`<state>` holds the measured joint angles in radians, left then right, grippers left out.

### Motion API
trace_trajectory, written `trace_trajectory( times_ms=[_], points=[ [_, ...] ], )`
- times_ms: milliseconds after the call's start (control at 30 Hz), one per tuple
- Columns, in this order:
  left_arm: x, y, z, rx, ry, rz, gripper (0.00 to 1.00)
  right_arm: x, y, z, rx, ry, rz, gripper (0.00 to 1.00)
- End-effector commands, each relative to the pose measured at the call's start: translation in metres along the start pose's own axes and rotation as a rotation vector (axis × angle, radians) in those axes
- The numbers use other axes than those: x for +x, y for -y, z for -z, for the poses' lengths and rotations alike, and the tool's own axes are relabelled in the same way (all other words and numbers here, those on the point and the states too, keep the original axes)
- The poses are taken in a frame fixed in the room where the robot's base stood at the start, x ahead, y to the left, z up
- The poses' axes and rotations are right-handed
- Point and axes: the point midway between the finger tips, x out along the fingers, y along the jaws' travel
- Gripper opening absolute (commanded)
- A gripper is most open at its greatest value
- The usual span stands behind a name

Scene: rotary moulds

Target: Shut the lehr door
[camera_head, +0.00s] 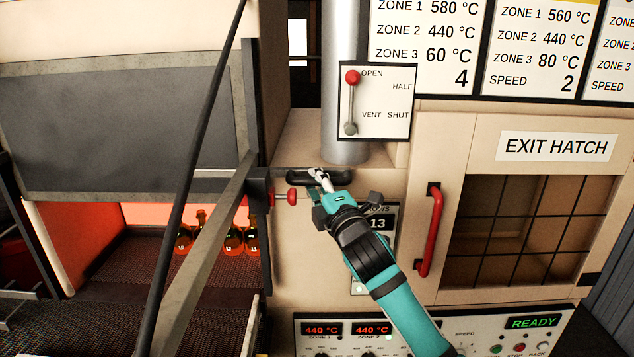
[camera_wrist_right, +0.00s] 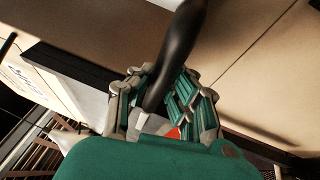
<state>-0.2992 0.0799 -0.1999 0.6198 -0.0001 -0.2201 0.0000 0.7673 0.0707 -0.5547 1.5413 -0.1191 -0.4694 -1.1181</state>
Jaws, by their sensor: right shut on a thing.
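The lehr door appears to be the large grey panel (camera_head: 120,130) at the left, standing raised over a glowing orange opening. Several amber bottles (camera_head: 235,240) stand inside on a dark mesh belt (camera_head: 130,260). My right gripper (camera_head: 320,178) is shut on a black bar handle (camera_head: 345,178) on the cream front right of the opening. In the right wrist view the dark handle (camera_wrist_right: 182,50) runs between the fingers (camera_wrist_right: 162,105). A red knob (camera_head: 292,196) sits just left below the gripper. My left gripper is not in view.
A lever plate (camera_head: 385,100) reads OPEN, HALF, VENT and SHUT; its red knob is by OPEN. An exit hatch (camera_head: 520,230) with a red handle (camera_head: 430,230) is at the right. A grey slanted bar (camera_head: 205,250) and a thin black rod cross the opening. A control panel runs below.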

Motion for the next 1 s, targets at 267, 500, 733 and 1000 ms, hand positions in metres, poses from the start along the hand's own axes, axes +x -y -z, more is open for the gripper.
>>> trace_trajectory(
  times_ms=[267,500,733,1000],
  points=[
    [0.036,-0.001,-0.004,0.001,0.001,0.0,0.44,-0.01,0.059,0.004,0.005,0.0,0.013,0.0],
    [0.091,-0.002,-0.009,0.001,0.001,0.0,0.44,-0.025,0.142,0.011,0.006,-0.001,0.016,0.0],
    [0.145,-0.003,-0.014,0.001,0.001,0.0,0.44,-0.04,0.222,0.017,0.007,-0.001,0.015,0.0],
    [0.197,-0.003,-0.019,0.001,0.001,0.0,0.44,-0.052,0.294,0.022,0.006,0.0,0.013,0.0]
  ],
)
